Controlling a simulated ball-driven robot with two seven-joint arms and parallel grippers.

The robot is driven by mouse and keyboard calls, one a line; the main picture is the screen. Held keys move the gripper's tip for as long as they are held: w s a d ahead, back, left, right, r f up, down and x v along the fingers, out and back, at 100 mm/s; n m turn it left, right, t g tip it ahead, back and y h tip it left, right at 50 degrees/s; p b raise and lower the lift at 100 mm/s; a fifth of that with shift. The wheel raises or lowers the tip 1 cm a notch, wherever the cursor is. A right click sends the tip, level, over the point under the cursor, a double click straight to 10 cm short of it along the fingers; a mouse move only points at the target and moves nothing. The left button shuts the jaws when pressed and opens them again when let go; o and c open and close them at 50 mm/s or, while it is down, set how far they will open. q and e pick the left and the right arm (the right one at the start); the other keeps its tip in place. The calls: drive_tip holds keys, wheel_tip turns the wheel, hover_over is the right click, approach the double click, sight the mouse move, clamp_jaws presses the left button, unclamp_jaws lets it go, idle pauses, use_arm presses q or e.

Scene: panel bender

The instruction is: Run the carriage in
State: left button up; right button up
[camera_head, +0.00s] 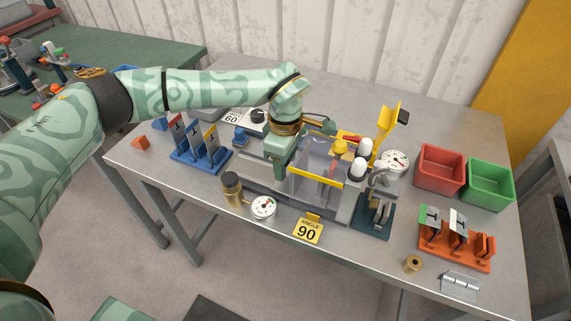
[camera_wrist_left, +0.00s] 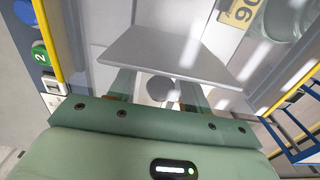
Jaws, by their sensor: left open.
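The panel bender (camera_head: 265,195) stands mid-table, with a clear guard (camera_head: 315,172) edged in yellow at its middle. I cannot single out the carriage with certainty; the gripper hides part of that side of the machine. My left gripper (camera_head: 279,172) points down at the machine, just left of the guard. In the left wrist view, the open fingers (camera_wrist_left: 160,90) stand on both sides of a round grey knob (camera_wrist_left: 160,88), beneath or behind a flat grey plate (camera_wrist_left: 175,52). I cannot tell whether the fingers touch either. My right gripper is not in view.
A blue rack (camera_head: 200,155) stands left of the machine. A dial gauge (camera_head: 263,207) and an angle 90 sign (camera_head: 307,230) are at the front. Red (camera_head: 440,168) and green (camera_head: 488,185) bins and an orange rack (camera_head: 455,250) are at right. The table's front right is partly clear.

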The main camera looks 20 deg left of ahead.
use_arm(q)
wheel_tip(320, 180, up, 14)
drive_tip(key=p, duration=0.2)
drive_tip(key=shift+r, duration=0.2)
